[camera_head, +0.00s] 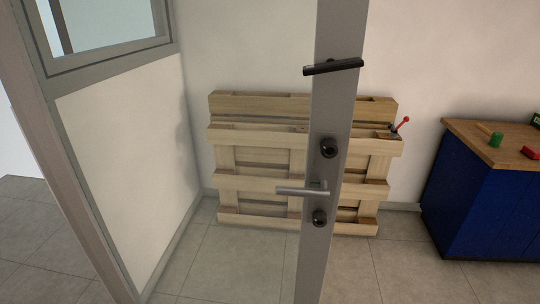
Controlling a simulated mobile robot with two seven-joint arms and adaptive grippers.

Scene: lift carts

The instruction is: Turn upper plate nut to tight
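No upper plate nut can be made out in the head view. A grey upright door or frame post (333,105) stands close in front of me. It carries a black bar-shaped handle (333,67), an upper black round fitting (328,147), a silver lever handle (303,190) and a lower black round fitting (319,217). A small device with a red-tipped lever (403,124) sits at the top right of a wooden pallet; its details are too small to tell. Neither of my grippers is in view.
The wooden pallet (255,184) leans upright against the back wall behind the post. A blue workbench with a wooden top (478,132) stands at right, with a green object (496,139) and a red object (530,153) on it. A glazed panel (110,90) bounds the left. The tiled floor (220,260) is clear.

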